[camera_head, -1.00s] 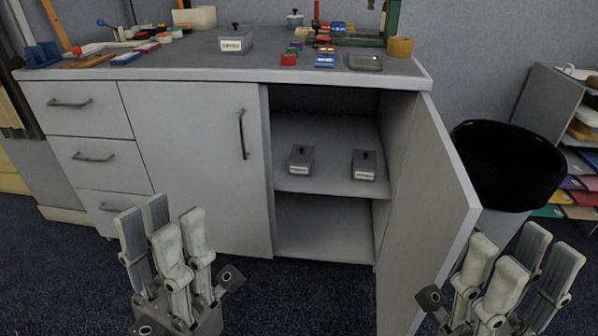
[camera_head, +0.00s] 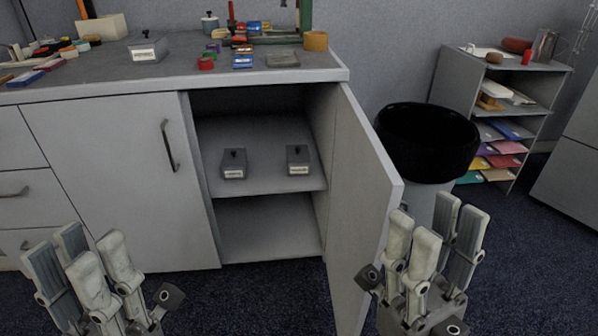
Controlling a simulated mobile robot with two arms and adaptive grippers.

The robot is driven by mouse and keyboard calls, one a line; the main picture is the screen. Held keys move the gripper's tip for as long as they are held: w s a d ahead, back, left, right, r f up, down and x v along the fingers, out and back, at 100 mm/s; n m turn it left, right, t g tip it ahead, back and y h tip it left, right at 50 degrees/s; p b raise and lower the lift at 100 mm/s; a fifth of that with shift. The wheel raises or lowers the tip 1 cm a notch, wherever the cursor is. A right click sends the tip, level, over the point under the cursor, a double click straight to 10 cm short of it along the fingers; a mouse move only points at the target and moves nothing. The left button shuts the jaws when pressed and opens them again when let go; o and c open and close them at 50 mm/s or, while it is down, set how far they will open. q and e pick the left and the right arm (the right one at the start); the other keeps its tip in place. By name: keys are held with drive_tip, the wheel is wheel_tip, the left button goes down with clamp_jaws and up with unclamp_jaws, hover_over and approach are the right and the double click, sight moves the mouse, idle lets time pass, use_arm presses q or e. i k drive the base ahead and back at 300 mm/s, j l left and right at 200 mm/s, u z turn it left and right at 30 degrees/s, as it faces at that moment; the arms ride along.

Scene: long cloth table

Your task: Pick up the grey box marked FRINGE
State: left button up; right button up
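Three grey boxes with dark knobs and white labels show in the head view, and their labels are too small to read. One grey box (camera_head: 148,50) stands on the counter top. Two more, a left box (camera_head: 233,164) and a right box (camera_head: 298,160), stand apart on the middle shelf (camera_head: 265,184) of the open cabinet. My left gripper (camera_head: 82,250) is open and empty, low at the left in front of the closed door. My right gripper (camera_head: 434,226) is open and empty, low at the right beside the open door. Neither touches a box.
The open cabinet door (camera_head: 360,200) swings out between the shelf and my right gripper. A black bin (camera_head: 428,140) stands behind it, with a paper rack (camera_head: 505,110) further right. Tools and small coloured items crowd the counter (camera_head: 200,62). The lower cabinet space (camera_head: 268,225) is empty.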

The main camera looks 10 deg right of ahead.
sight(229, 174)
drive_tip(key=i+l+z, duration=0.1)
drive_tip(key=i+z, duration=0.2)
drive_tip(key=z, duration=0.2)
drive_tip(key=i+z, duration=0.45)
drive_tip(key=k+j, duration=0.05)
drive_tip(key=k, duration=0.05)
